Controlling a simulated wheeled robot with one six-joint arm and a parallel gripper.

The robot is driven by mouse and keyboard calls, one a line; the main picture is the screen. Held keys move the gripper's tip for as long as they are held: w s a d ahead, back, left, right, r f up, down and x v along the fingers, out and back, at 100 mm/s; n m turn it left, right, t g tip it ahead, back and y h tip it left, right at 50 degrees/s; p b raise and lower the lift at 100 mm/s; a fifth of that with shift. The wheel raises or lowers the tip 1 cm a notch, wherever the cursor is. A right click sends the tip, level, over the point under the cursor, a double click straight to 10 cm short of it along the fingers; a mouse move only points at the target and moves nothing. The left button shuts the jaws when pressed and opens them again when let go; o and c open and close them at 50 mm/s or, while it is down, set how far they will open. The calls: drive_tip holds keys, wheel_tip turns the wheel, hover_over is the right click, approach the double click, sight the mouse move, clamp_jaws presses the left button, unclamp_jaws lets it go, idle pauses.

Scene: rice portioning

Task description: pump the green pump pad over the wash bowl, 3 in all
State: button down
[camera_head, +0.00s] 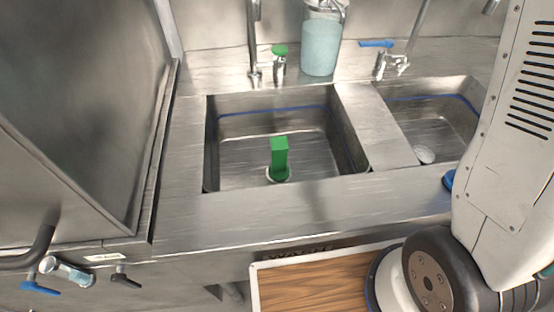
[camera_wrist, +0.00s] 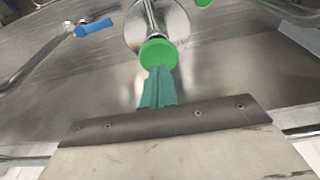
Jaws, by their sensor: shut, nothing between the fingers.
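The green pump pad (camera_head: 280,50) sits on a short metal post behind the left basin in the head view. I take that left basin (camera_head: 225,175) to be the wash bowl. A round green pad (camera_wrist: 158,53) on a chrome piece shows in the wrist view; I cannot tell for sure whether it is the same pad. My gripper (camera_wrist: 158,76) has teal fingers, shut and empty, with their tips right by this pad. I cannot tell whether they touch. My gripper does not show in the head view.
A green block (camera_head: 279,150) stands upright in the left basin, on a round pale base. A pale blue bottle (camera_head: 320,45) stands behind it. A blue-handled tap (camera_head: 377,44) is near the right basin (camera_head: 440,125). A wooden board (camera_head: 320,285) lies in front.

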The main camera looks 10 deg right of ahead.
idle(0.4)
drive_tip(key=shift+f, duration=1.95)
drive_tip(key=shift+r, duration=1.9)
drive_tip(key=shift+f, duration=0.2)
drive_tip(key=shift+f, duration=1.7)
drive_tip(key=shift+r, duration=1.9)
